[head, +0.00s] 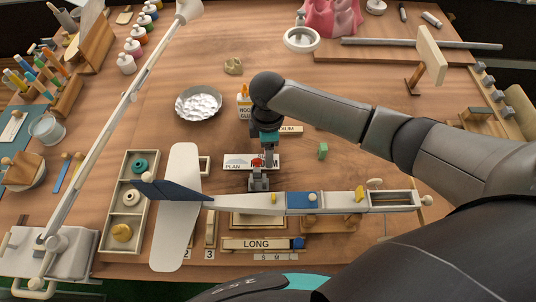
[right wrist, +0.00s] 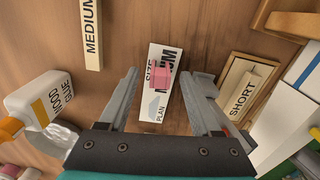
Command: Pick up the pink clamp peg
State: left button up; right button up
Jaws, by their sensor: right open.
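The pink clamp peg (right wrist: 158,75) lies on a white plan card (right wrist: 156,108) in the right wrist view. The card reads PLAN and SIZE, with a larger word partly covered by the peg. In the head view the card (head: 236,161) is partly hidden by my right gripper (head: 259,184), and I cannot clearly pick out the peg. My right gripper is open and points down over the card. In the right wrist view its two fingers stand on either side of the peg, apart from it. My left gripper is not in view.
A model plane (head: 180,205) spans the front of the table, close to my right gripper. A glue bottle (right wrist: 35,105) stands left in the wrist view. A SHORT block (right wrist: 240,95) lies right. A metal dish (head: 198,104) and lamp arm (head: 110,130) are further left.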

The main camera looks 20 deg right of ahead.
jog(key=shift+f, duration=0.9)
jog(key=shift+c, duration=0.2)
grip_shut()
